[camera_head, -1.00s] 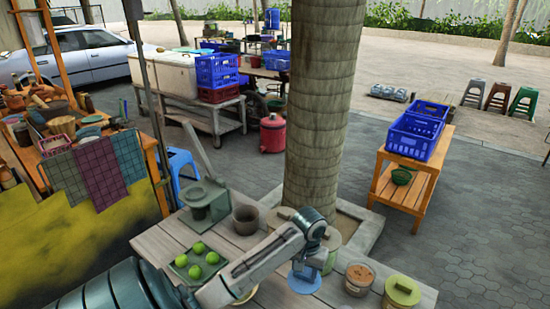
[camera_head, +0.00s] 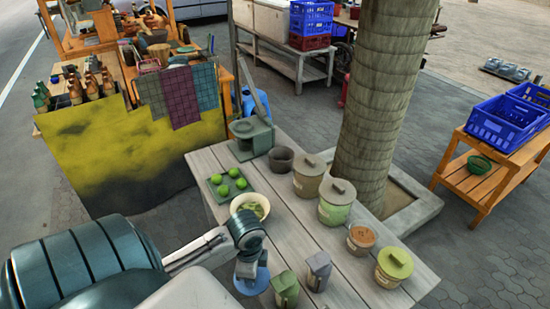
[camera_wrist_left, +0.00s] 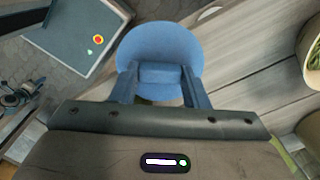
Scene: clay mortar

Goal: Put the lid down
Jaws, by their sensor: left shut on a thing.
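The round blue lid (camera_head: 250,284) is in my left gripper (camera_head: 249,265), low in the middle of the head view by the table's near left edge. In the left wrist view, the lid (camera_wrist_left: 159,38) hangs beyond the fingers, and the gripper (camera_wrist_left: 158,88) is shut on its blue block handle. The lid overlaps the table's edge there; its height above the table is unclear. An open canister (camera_head: 361,241) with brown contents stands on the table at the right, apart from the lid. My right gripper is not in view.
The wooden table (camera_head: 312,232) carries a bowl of greens (camera_head: 250,206), a tray of limes (camera_head: 216,190), a dark pot (camera_head: 280,160), lidded canisters (camera_head: 335,203) and two small jars (camera_head: 318,271). Bare planks lie in the middle. A tree trunk (camera_head: 385,90) stands behind.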

